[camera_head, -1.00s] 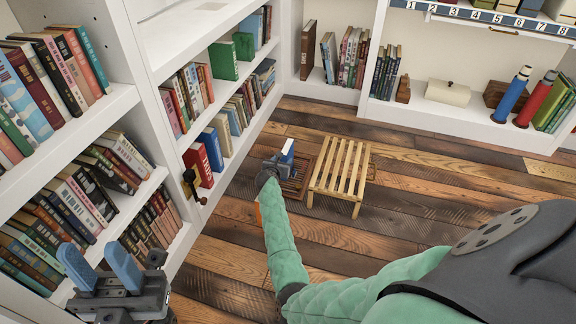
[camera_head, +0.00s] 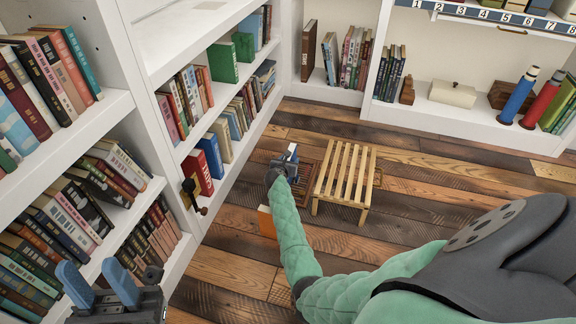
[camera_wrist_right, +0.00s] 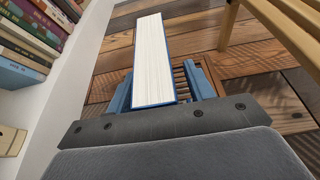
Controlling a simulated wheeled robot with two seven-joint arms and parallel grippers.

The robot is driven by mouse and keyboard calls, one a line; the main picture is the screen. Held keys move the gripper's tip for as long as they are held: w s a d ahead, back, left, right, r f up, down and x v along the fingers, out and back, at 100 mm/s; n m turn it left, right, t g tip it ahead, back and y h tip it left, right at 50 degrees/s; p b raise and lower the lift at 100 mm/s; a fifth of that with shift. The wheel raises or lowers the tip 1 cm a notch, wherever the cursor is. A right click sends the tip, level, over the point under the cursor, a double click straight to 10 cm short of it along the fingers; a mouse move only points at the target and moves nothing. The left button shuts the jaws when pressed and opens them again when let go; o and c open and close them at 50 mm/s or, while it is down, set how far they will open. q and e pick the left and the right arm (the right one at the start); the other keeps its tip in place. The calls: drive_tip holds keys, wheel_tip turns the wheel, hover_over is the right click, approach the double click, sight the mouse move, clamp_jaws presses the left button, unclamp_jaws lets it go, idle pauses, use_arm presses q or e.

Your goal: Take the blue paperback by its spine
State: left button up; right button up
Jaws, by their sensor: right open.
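A blue-covered book (camera_head: 292,152) with white page edges is at my right gripper (camera_head: 283,163), beside the slatted bench. In the right wrist view the book (camera_wrist_right: 154,62) shows its white page block with thin blue cover edges; its spine is not visible. The blue fingers of my right gripper (camera_wrist_right: 162,92) are spread, one on each side of the book's near end. I cannot tell whether either touches it. My left gripper (camera_head: 98,287) is at the lower left, fingers apart and empty. Another blue book (camera_head: 210,156) stands on the low shelf.
A slatted wooden bench (camera_head: 344,174) stands just right of my right gripper. An orange item (camera_head: 267,222) lies partly behind my right arm. A white bookcase (camera_head: 150,100) runs along the left, with a red book (camera_head: 197,172) at its low shelf. The plank floor is open to the right.

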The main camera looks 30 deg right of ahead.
clamp_jaws()
drive_tip(key=shift+r, duration=0.1)
